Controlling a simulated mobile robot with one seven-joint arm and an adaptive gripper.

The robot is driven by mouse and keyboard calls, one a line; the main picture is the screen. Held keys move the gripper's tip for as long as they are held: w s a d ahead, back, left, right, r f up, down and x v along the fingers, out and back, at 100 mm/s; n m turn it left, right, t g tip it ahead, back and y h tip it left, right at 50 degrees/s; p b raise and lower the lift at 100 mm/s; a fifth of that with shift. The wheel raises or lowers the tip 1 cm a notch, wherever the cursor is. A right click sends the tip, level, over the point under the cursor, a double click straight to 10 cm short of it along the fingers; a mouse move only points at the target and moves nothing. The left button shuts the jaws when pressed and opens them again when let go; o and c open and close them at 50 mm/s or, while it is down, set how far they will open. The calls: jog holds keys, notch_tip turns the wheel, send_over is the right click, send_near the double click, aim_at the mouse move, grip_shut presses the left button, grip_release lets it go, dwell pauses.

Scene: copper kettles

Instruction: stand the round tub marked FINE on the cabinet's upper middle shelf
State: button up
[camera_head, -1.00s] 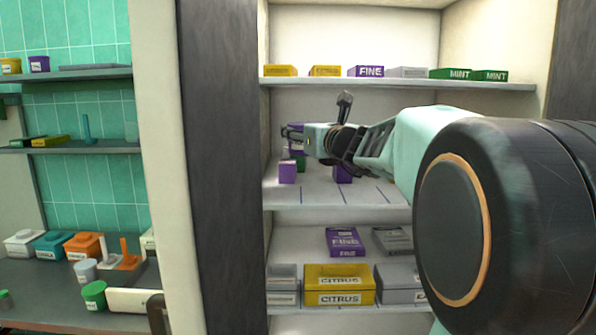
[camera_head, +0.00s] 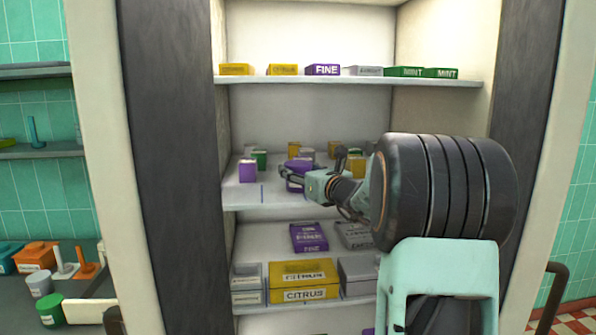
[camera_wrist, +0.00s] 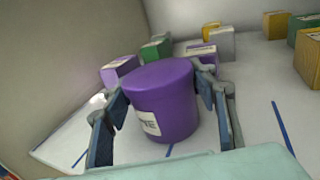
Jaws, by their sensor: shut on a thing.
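A purple round tub (camera_wrist: 165,105) with a white label ending in "NE" is upright between the two fingers of my gripper (camera_wrist: 164,92), which is shut on it. In the head view the tub (camera_head: 297,183) is partly hidden by my gripper (camera_head: 300,180). The tub is low over the cabinet's upper middle shelf (camera_head: 243,196), near its front. I cannot tell whether its base touches the shelf. Blue lines mark the shelf surface.
A purple box (camera_head: 247,171) and a green container (camera_head: 260,159) stand left of the tub. Several yellow and grey containers stand behind. The shelf above (camera_head: 350,81) holds flat boxes; the shelf below holds CITRUS boxes (camera_head: 303,281). Shelf surface is bare at front left.

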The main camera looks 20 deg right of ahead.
jog(key=shift+f, duration=0.15)
jog(key=o, duration=1.3)
jog(key=shift+s+r, duration=0.15)
jog(key=shift+r, duration=0.1)
jog(key=s, duration=0.4)
jog(key=s+b, duration=0.1)
jog(key=s, duration=0.3)
jog(key=s+d+b, duration=0.1)
jog(key=s, duration=0.2)
jog(key=shift+s+d+f, duration=0.1)
jog(key=shift+s, duration=0.3)
